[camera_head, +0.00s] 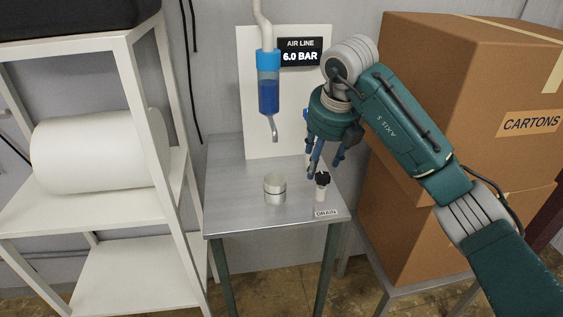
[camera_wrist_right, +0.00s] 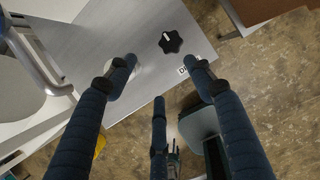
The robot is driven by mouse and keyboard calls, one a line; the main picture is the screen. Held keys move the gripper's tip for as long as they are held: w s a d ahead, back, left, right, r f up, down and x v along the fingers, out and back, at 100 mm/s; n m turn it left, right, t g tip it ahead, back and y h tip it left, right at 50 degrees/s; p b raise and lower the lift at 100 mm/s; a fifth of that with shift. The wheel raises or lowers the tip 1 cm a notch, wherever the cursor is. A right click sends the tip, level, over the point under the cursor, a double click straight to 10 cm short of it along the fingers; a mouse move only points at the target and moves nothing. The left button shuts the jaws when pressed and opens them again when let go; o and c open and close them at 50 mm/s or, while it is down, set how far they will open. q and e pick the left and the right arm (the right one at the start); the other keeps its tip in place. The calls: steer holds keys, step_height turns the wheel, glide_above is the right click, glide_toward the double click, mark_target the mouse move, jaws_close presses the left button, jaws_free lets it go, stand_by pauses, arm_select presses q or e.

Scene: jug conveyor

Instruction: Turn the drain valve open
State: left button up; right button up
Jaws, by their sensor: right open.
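The drain valve has a black lobed knob (camera_head: 322,179) on a pale stem, standing on the metal table near its right side, behind the DRAIN label (camera_head: 326,212). The knob also shows from above in the wrist view (camera_wrist_right: 171,41), with a white mark on it. My right gripper (camera_head: 322,162) is open and empty, its fingers pointing down just above and around the knob's far side in the head view. In the wrist view the knob lies beyond the spread fingers, apart from them. My left gripper is not in view.
Cartons (camera_head: 480,75) stand close on the right, a white shelf (camera_head: 90,205) on the left.

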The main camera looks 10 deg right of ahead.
steer(key=d+r+h, duration=0.1)
steer(key=d+r, duration=0.1)
steer(key=p, duration=0.2)
glide_above(323, 175)
steer(key=s, duration=0.2)
step_height(323, 175, down, 6)
steer(key=shift+s+r, duration=0.1)
steer(key=shift+r, duration=0.05)
steer(key=x, duration=0.3)
steer(key=shift+w+a+f+p, duration=0.15)
steer(key=shift+w+f+p, duration=0.1)
steer(key=shift+p, duration=0.15)
steer(key=shift+w+f, duration=0.2)
steer(key=shift+f, duration=0.25)
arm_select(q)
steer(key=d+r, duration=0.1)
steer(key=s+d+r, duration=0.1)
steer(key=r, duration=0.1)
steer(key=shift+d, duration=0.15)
